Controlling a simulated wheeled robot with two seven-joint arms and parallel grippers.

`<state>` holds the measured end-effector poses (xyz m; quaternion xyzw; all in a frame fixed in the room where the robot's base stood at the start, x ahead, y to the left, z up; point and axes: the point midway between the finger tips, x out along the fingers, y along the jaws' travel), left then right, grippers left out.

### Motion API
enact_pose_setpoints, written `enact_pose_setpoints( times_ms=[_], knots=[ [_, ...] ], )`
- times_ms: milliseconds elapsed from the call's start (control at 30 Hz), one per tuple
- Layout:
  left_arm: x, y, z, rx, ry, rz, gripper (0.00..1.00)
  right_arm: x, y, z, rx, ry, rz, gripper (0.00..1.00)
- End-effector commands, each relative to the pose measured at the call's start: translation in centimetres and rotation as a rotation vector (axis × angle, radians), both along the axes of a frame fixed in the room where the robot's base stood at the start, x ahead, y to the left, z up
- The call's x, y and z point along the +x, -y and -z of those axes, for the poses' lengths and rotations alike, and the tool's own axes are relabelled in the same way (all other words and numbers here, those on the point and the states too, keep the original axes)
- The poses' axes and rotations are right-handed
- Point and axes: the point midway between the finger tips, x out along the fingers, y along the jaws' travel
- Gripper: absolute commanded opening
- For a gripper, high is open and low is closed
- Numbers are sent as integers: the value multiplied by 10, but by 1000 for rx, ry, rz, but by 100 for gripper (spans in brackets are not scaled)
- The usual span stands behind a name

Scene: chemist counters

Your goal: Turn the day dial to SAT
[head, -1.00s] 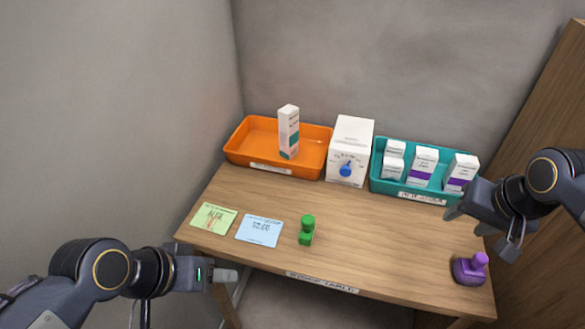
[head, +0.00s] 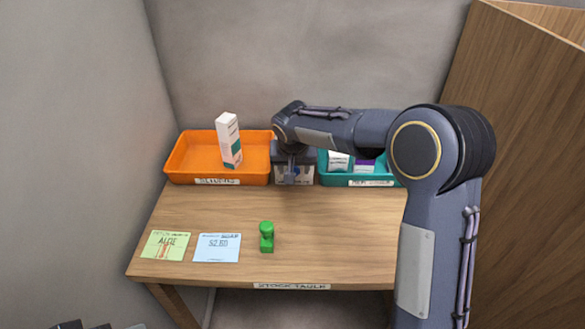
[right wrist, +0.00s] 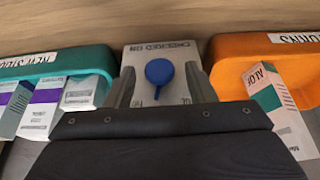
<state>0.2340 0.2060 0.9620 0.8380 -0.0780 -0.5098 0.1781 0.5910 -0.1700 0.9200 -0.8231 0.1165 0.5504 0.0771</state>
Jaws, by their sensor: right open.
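The dial box (head: 308,176) stands at the back of the table between the orange and teal trays, mostly hidden behind my right gripper (head: 290,178). In the right wrist view its white face (right wrist: 180,55) carries a round blue dial (right wrist: 159,71) with a small pointer, which points down in that view. Small lettering around the dial is too small or covered to read. My right gripper (right wrist: 160,88) is open, one finger on each side of the dial, with gaps visible. Only a sliver of my left gripper (head: 133,326) shows at the bottom left edge.
The orange tray (head: 180,176) holds an upright white carton (head: 229,140). The teal tray (head: 375,182) holds several cartons. A green card (head: 165,245), a blue card (head: 217,247) and a green stamp-like object (head: 267,237) lie towards the front. The middle of the table is clear.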

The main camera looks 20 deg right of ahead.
Motion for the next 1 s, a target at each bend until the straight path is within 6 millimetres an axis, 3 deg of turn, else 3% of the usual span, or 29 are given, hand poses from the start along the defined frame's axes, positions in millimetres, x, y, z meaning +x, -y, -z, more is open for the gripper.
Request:
enact_pose_setpoints(
  times_ms=[367, 700, 1000],
  knots=[
    [0, 0, 0, 0, 0, 0, 52, 3, 1, 8, 1, 1, 0, 50],
    [0, 0, 0, 0, 0, 0, 52, 3, 1, 8, 1, 1, 0, 8],
    [0, 0, 5, 0, 0, 0, 52, 3, 3, 9, 40, 11, 3, 8]
  ],
)
